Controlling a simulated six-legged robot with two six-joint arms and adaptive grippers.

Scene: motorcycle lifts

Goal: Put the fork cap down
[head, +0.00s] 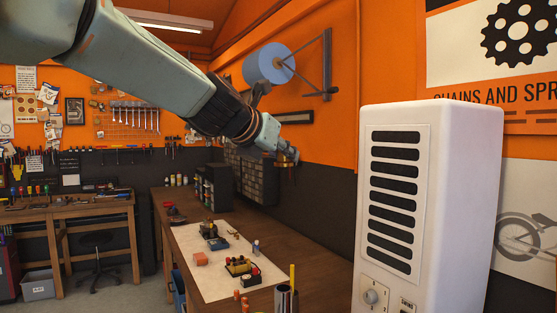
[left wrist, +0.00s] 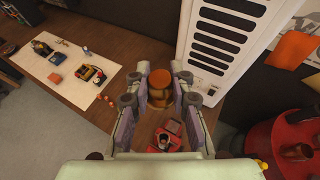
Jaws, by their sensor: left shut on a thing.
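My left gripper (head: 285,157) is raised in the air above the workbench in the head view, at the end of the arm coming in from the left. It is shut on the fork cap (head: 290,165), a small brass-coloured piece that is partly hidden. In the left wrist view the cap (left wrist: 158,78) shows as a round orange-brown top with a golden body between the two fingers of the gripper (left wrist: 160,88). The cap is clear of the bench top. My right gripper is in neither view.
The wooden workbench (head: 185,205) carries a pale mat (head: 205,270) with several small parts and tools. A white vented heater (head: 432,200) stands tall at the right. Grey drawer cabinets (head: 255,178) stand at the back. A red item (left wrist: 168,135) shows below the gripper.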

